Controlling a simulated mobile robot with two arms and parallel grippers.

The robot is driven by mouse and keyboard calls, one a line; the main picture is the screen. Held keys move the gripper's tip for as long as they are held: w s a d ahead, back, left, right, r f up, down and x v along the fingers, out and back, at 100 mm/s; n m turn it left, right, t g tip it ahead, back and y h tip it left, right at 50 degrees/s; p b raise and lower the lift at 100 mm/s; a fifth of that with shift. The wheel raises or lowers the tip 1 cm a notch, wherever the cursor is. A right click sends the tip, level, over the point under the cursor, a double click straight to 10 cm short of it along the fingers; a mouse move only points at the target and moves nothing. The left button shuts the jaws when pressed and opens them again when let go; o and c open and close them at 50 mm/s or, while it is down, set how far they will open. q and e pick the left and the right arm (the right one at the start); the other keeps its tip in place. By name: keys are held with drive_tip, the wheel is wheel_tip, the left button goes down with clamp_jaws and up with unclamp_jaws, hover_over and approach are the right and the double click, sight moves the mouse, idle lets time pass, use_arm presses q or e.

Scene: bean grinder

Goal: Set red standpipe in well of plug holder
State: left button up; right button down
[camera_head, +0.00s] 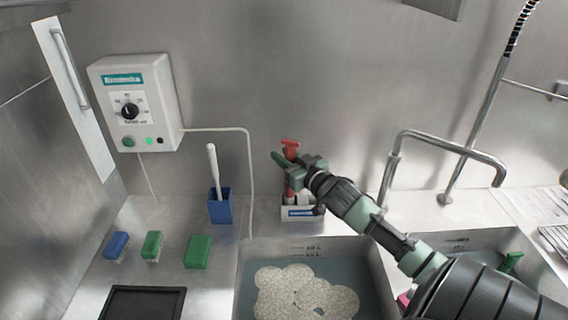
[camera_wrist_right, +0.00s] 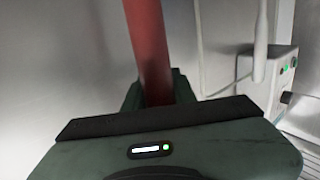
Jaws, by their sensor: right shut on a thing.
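The red standpipe (camera_head: 290,148) is upright, with its red top showing above my right gripper (camera_head: 288,163) in the head view. My right gripper is shut on it. In the right wrist view the red standpipe (camera_wrist_right: 149,45) rises from between the jaws. The plug holder (camera_head: 302,213) is a small white box with a blue label on the counter behind the sink, directly below the gripper. The red lower part shows at the holder's top; whether it is in the well is hidden by the gripper and arm. My left gripper is not in view.
A sink basin (camera_head: 250,285) with foamy water lies in front of the holder. A blue cup (camera_head: 220,208) with a white brush stands to the left. A faucet (camera_head: 445,143) stands to the right. Brushes and a green block (camera_head: 198,252) lie on the left counter.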

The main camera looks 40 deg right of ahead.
drive_tip(key=shift+f, duration=1.4)
drive_tip(key=shift+f, duration=0.15)
drive_tip(key=c, duration=1.1)
unclamp_jaws()
drive_tip(key=shift+c, duration=0.2)
drive_tip(key=s+a+b, duration=0.1)
drive_tip(key=s, duration=1.1)
drive_tip(key=shift+a+r, duration=0.15)
drive_tip(key=shift+r, duration=0.3)
